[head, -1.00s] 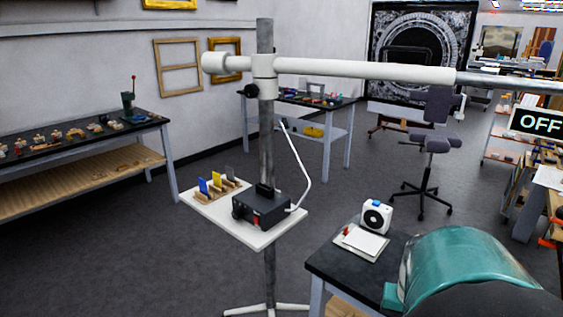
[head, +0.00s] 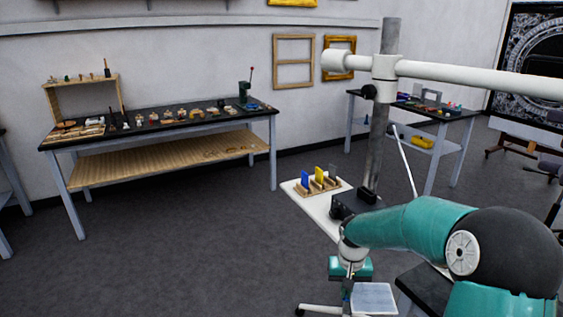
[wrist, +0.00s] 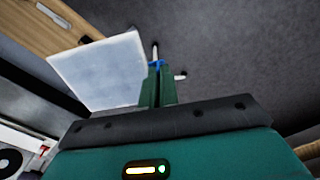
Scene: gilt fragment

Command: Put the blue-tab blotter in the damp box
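My gripper (head: 347,286) hangs at the lower middle of the head view, pointing down. In the wrist view its green fingers (wrist: 157,72) are close together around a small blue tab. A pale, flat square sheet, the blue-tab blotter (wrist: 100,72), sticks out to the left of the fingertips. The blotter also shows in the head view (head: 373,300), beside the fingers and clear of the stand's shelf. I cannot pick out a damp box with certainty in either view.
A stand's white shelf (head: 310,212) holds a wooden rack (head: 325,188) with blue and yellow cards and a black device (head: 352,204). Its post (head: 377,135) rises behind my arm. A long workbench (head: 165,128) stands left. Open floor lies between.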

